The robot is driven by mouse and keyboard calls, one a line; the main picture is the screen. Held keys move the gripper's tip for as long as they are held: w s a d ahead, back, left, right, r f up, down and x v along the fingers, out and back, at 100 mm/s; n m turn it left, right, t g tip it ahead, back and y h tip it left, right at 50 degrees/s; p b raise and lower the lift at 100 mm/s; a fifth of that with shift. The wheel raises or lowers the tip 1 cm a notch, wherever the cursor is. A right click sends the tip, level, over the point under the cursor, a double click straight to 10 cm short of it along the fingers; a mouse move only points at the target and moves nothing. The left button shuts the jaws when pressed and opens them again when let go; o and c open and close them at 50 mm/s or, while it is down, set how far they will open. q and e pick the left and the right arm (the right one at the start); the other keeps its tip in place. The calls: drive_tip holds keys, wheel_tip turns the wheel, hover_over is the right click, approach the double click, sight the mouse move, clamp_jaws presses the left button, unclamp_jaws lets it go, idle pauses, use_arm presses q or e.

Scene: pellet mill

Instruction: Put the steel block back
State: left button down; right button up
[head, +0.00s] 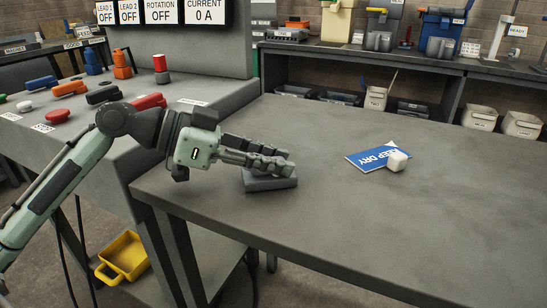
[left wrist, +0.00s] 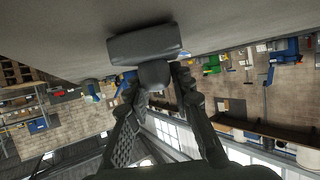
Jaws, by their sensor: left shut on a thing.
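The steel block (head: 272,184) is a dark grey slab at the near left part of the grey table (head: 330,215). In the left wrist view the steel block (left wrist: 145,45) shows a rounded knob (left wrist: 154,75) on its near side. My left gripper (head: 272,163) reaches in from the left above the block, its fingers shut around the knob. The fingertips also show in the left wrist view (left wrist: 158,82), one on each side of the knob. The block is at or very near the table top; I cannot tell whether it touches. My right gripper is not in view.
A panel (head: 62,145) with coloured handles and knobs stands to the left. Shelves (head: 390,63) with bins line the back.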

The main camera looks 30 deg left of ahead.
use_arm(q)
drive_tip(key=shift+f, duration=0.1)
drive_tip(key=shift+c, duration=0.2)
unclamp_jaws()
idle(0.5)
idle(0.4)
drive_tip(key=shift+s+a, duration=0.1)
drive_tip(key=shift+s+a+f+b, duration=0.1)
drive_tip(key=shift+s+a+b, duration=0.45)
drive_tip(key=shift+s+a, duration=0.35)
drive_tip(key=shift+s+a+b, duration=0.25)
drive_tip(key=shift+s+a, duration=0.7)
drive_tip(key=shift+a, duration=0.3)
drive_tip(key=shift+s+a+b, duration=0.25)
drive_tip(key=shift+s+a, duration=0.7)
drive_tip(key=shift+a, duration=0.25)
